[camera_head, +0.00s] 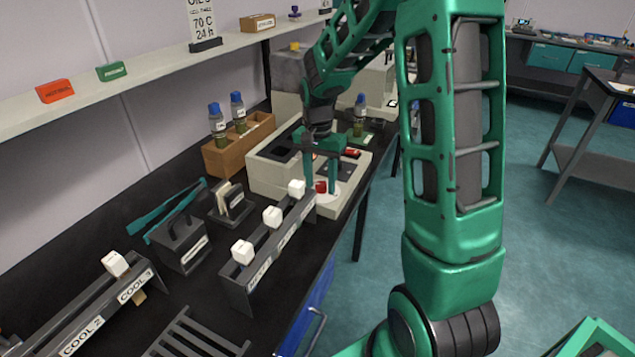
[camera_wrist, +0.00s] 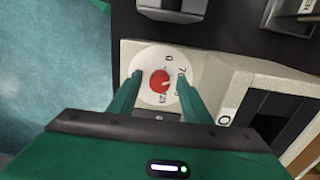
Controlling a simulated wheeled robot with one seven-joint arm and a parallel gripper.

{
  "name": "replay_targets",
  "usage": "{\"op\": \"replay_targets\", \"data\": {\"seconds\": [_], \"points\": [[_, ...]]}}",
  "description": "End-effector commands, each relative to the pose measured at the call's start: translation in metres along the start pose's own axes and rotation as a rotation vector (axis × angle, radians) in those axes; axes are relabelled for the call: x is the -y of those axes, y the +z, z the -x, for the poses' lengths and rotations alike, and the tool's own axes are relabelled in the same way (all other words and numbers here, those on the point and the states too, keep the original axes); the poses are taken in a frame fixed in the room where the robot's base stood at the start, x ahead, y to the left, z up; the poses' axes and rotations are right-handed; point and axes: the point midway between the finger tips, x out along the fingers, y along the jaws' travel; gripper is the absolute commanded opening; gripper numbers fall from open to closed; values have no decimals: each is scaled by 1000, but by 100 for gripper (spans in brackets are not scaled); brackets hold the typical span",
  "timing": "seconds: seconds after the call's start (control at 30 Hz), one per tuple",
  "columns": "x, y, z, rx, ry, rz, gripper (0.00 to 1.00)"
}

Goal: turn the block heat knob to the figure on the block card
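The red block heat knob (camera_wrist: 159,80) sits at the middle of a round white dial (camera_wrist: 148,62) in the wrist view. Figures are printed around the dial, among them a 0 and a 25; others are partly covered. In the head view the knob (camera_head: 320,187) shows at the front of the pale block unit (camera_head: 265,172). My gripper (camera_wrist: 159,77) is open over the dial, one finger on each side of the knob, with gaps between. It also shows in the head view (camera_head: 322,190). A card (camera_head: 203,22) on the shelf reads 70 C, 24 h.
A rack (camera_head: 239,293) with white cubes stands in front of the unit. A wooden box (camera_head: 223,158) with blue-capped bottles is to its left. A blue-capped bottle (camera_head: 360,112) stands behind.

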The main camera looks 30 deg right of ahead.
Motion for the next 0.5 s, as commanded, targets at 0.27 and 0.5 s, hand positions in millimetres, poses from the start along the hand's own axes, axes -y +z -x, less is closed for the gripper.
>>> {"op": "replay_targets", "data": {"seconds": [0.27,0.5], "points": [[1,-1,22,-3,-3,0,44],[1,-1,67,-3,-3,0,44]]}}
